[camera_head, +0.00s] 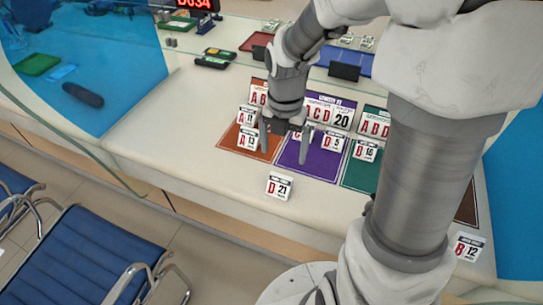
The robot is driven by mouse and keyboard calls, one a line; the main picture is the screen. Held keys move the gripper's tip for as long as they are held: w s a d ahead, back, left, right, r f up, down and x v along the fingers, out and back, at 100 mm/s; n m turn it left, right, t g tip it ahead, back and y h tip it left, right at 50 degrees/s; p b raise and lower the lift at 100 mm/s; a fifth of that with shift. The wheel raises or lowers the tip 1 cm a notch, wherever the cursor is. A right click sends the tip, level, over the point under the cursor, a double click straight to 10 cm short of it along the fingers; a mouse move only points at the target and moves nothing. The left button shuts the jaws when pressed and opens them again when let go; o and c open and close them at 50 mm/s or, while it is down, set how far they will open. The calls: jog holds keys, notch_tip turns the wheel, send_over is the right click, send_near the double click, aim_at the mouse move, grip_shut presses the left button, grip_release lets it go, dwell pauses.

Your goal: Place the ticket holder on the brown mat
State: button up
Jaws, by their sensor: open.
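A white ticket holder marked D 21 (279,186) stands alone on the bare counter in front of the colored mats. Another ticket holder, marked B 12 (467,247), stands at the far right near the brown mat. The dark brown mat (467,207) shows only as a strip at the right; my arm hides most of it. My gripper (284,153) is open, fingers pointing down, over the border of the orange and purple mats. It appears empty, above and behind the D 21 holder in the picture.
An orange mat (236,147), a purple mat (318,165) and a green mat (354,182) carry more ticket holders, with upright signs at their backs. Trays lie farther back. The counter's left part is clear. Blue chairs (75,260) stand below its front edge.

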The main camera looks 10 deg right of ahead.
jog(key=b, duration=0.1)
send_over(281, 177)
jog(key=f, duration=0.6)
jog(key=shift+s+f, duration=0.35)
jog(key=shift+f, duration=0.05)
jog(key=shift+w+f+b, duration=0.2)
jog(key=shift+f+b, duration=0.3)
jog(key=shift+f, duration=0.85)
jog(key=shift+w+f+b, duration=0.15)
jog(key=shift+f+b, duration=0.35)
jog(key=shift+f, duration=0.8)
jog(key=c, duration=1.4)
notch_tip(281, 177, up, 5)
jog(key=shift+p, duration=0.85)
jog(key=s+d+r, duration=0.2)
jog(key=d, duration=0.1)
jog(key=s+d+r+p, duration=0.1)
jog(key=s+d+r, duration=0.1)
jog(key=d, duration=0.1)
jog(key=s+d+r+p, duration=0.1)
jog(key=s+d+r, duration=0.1)
jog(key=d, duration=0.2)
jog(key=shift+r, duration=0.1)
